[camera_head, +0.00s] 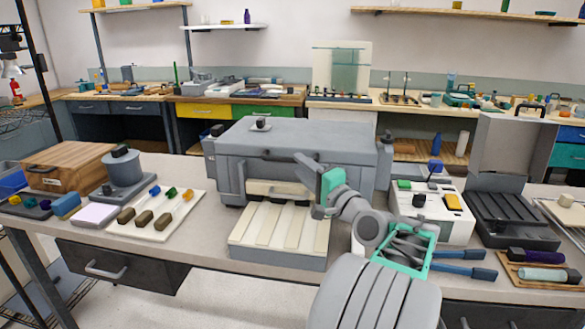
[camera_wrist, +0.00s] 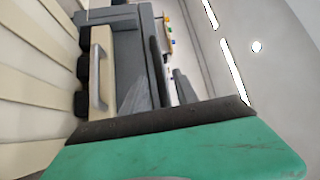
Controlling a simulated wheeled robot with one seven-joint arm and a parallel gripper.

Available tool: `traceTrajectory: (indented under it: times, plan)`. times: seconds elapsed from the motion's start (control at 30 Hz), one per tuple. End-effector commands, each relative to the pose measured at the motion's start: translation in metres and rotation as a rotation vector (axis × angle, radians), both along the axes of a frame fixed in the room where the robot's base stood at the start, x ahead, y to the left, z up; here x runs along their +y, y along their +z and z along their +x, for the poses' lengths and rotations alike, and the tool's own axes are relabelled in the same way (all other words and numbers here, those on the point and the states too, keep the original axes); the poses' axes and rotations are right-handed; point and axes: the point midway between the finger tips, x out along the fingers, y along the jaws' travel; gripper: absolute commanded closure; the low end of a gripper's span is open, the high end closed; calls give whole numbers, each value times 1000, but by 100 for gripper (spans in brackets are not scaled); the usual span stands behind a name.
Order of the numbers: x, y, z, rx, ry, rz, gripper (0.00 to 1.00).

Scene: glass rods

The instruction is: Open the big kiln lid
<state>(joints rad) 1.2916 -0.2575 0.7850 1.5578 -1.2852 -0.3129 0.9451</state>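The big kiln (camera_head: 225,175) is a grey box in the middle of the bench. Its broad grey lid (camera_head: 320,138) lies flat on top and looks closed. A dark bar handle (camera_head: 280,156) runs along the lid's front. In the wrist view, the picture is turned sideways and the fingers (camera_wrist: 160,92) point at the grey kiln front (camera_wrist: 128,48). A dark bar (camera_wrist: 157,72) shows between them; I cannot tell whether they touch it.
A slatted cream tray (camera_head: 280,238) juts out before the kiln, with a cream front bearing a grey handle (camera_wrist: 98,78) above it. A white box (camera_head: 430,208) with coloured buttons stands right of the kiln.

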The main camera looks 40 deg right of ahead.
Motion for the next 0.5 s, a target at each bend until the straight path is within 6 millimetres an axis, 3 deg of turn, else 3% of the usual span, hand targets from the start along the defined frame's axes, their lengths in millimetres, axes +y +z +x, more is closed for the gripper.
traceTrajectory:
  times: [0.2,0.5]
  plan:
    - [-4,5,38,2,2,-1,64]
    - [-6,6,47,3,-2,-1,64]
